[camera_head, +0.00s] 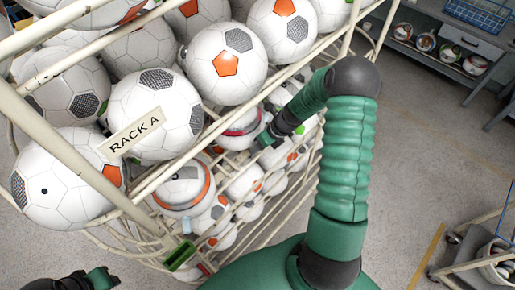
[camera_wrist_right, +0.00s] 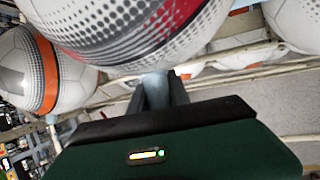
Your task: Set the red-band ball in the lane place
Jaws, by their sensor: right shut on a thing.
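The red-band ball (camera_head: 243,122) sits behind the wire bars of the rack, in the middle. In the right wrist view the ball (camera_wrist_right: 135,35) fills the top, with a red dotted band. My right gripper (camera_head: 268,137) reaches in from the right against the ball's side. In the wrist view its dark fingers (camera_wrist_right: 163,90) are shut on a pale blue piece at the ball's underside. My left gripper (camera_head: 98,280) is partly visible at the bottom left, away from the ball; its jaw state is unclear. I cannot make out the lane place.
An orange-band ball (camera_head: 183,188) is below left of the red-band ball. The rack (camera_head: 70,50), labelled RACK A (camera_head: 131,131), holds several balls; its bars surround my right gripper. A green open-ended piece (camera_head: 179,256) is at its lower front.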

